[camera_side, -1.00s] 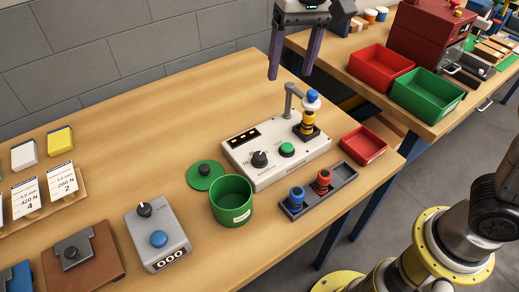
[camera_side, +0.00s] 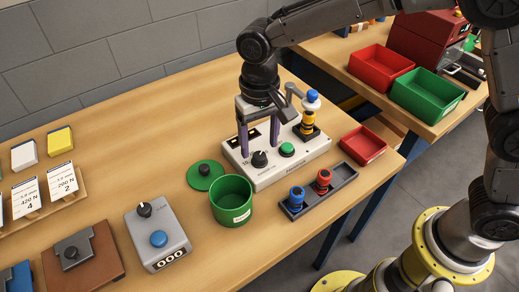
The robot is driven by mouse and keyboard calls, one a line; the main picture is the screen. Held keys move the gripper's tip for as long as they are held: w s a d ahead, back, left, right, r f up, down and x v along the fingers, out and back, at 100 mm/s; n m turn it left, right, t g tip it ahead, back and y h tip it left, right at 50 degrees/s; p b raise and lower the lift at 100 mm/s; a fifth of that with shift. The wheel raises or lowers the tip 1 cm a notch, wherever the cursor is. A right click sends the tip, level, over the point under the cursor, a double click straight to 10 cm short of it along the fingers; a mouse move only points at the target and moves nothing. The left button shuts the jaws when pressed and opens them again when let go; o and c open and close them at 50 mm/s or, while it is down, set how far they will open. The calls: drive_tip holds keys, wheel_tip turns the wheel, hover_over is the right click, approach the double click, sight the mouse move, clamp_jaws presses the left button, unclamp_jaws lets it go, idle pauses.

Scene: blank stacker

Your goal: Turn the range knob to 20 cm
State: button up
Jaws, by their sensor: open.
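A white instrument box (camera_side: 290,173) stands on the wooden bench. It has a black knob with a pale pointer line (camera_side: 260,159) on its top face, left of a green button (camera_side: 287,150). The knob's scale markings are too small to read, and its setting cannot be told. My gripper (camera_side: 261,146) points down over the back left part of the box, with its two purple fingers apart. The fingers are above or behind the knob; the exact gap cannot be told. My gripper partly hides the box's dark display (camera_side: 242,138).
A small post with a yellow, black and blue piece (camera_side: 307,118) stands on the box's right end. In front are a green cup (camera_side: 232,201) and a dark tray (camera_side: 338,188) with blue and red pieces. A grey counter box (camera_side: 158,237) with its own black knob stands left. A red bin (camera_side: 363,145) is right.

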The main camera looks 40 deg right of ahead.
sight(259, 155)
drive_tip(key=shift+f, duration=1.55)
clamp_jaws()
